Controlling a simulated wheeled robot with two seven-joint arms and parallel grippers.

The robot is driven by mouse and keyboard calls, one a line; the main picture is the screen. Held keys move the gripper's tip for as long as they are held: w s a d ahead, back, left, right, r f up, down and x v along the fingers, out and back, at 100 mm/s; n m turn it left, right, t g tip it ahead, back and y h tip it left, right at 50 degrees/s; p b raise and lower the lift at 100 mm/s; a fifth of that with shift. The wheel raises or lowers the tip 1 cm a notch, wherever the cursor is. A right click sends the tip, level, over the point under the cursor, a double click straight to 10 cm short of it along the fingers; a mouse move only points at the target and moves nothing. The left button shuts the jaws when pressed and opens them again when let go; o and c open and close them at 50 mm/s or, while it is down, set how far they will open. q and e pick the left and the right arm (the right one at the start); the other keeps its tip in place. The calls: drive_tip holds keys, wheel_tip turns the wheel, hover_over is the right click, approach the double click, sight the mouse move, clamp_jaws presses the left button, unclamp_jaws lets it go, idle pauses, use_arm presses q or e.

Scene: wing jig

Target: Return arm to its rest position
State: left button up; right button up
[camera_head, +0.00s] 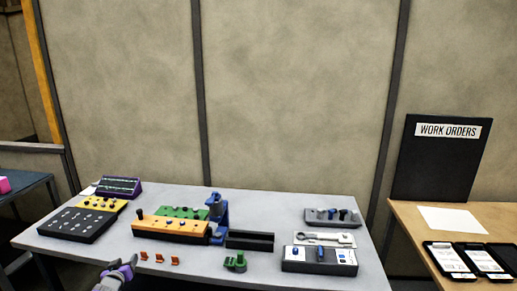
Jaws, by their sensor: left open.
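My left gripper (116,271) is at the front left edge of the grey table (285,205), low in the view. It is open, and I see nothing between its fingers. It is apart from the small orange clips (159,258), which stand in a row on the table to its right. My right gripper is not in view.
An orange block (170,228), a green block (182,212) and a blue upright fixture (217,217) stand mid-table. A black tray (250,240) and a green part (235,262) are beside them. A dark panel (80,221) is at left, a grey box (319,261) at right.

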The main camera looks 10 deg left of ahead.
use_arm(q)
drive_tip(key=s+d+f+g+h, duration=0.2)
drive_tip(key=d+f+g+h, duration=0.1)
drive_tip(key=d+f, duration=1.1)
drive_tip(key=s+d+f+g+h, duration=0.15)
drive_tip(key=s+d+f, duration=0.25)
drive_tip(key=d, duration=0.4)
drive_tip(key=s+d+f+g+h, duration=0.1)
drive_tip(key=s+d+f+g, duration=0.1)
drive_tip(key=s+d+f, duration=0.45)
drive_tip(key=s+d+m+g+h, duration=0.1)
drive_tip(key=s+d+g, duration=0.2)
drive_tip(key=s+d, duration=0.7)
drive_tip(key=s+d+m+g+h, duration=0.2)
drive_tip(key=s+d+g, duration=0.2)
drive_tip(key=s+d, duration=0.6)
drive_tip(key=s, duration=0.6)
drive_tip(key=shift+s+d, duration=0.2)
drive_tip(key=shift+d, duration=0.05)
